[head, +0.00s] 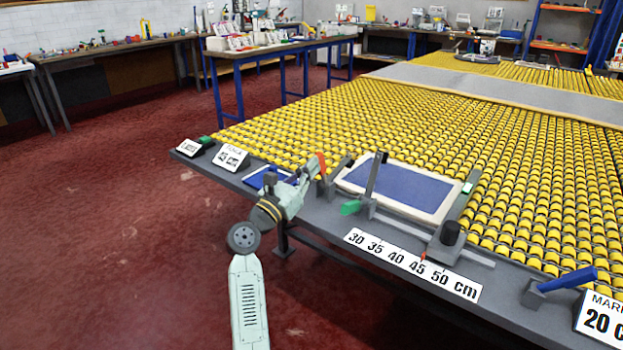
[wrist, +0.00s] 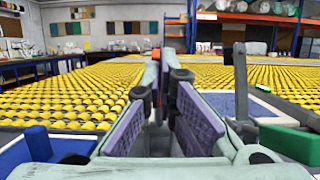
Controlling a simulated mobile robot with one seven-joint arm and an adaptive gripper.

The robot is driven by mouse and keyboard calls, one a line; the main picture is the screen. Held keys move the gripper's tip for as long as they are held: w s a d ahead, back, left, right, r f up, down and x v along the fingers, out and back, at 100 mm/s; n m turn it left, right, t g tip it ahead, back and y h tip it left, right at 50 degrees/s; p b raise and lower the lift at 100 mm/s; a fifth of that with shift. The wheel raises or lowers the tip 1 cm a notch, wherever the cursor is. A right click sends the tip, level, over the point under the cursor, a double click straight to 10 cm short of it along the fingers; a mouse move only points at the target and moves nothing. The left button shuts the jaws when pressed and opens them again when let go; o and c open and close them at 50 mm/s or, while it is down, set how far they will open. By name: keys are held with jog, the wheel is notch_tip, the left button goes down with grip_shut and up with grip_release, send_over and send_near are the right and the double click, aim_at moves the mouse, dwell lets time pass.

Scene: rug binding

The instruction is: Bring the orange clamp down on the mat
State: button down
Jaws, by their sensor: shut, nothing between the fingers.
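The orange clamp (head: 321,162) stands at the left end of the large mat, its orange handle pointing up. In the wrist view a small part of the orange handle (wrist: 156,54) shows beyond my fingertips. The mat (head: 405,188) is blue with a cream border and lies flat on the grey table edge; part of it shows at the right in the wrist view (wrist: 222,102). My gripper (head: 306,183) is just left of the clamp, its purple-padded fingers (wrist: 165,82) shut and empty. I cannot tell whether it touches the clamp, whose lower part is partly hidden.
A green-handled clamp (head: 351,207) with an upright grey bar stands at the mat's front edge. A black knob (head: 452,233) is on a slide at the right, above a ruler strip (head: 412,264). A blue handle (head: 567,280) is farther right. Yellow rollers (head: 400,125) cover the table behind.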

aim_at(317, 154)
jog(key=shift+w+d+r, duration=0.4)
jog(key=shift+w+r, duration=0.05)
jog(key=shift+w, duration=0.15)
jog(key=shift+w+d+r, duration=0.4)
jog(key=shift+w+r, duration=0.05)
jog(key=shift+w, duration=0.1)
jog(key=shift+w+d+r, duration=0.1)
jog(key=shift+r, duration=0.15)
jog(key=shift+r, duration=0.1)
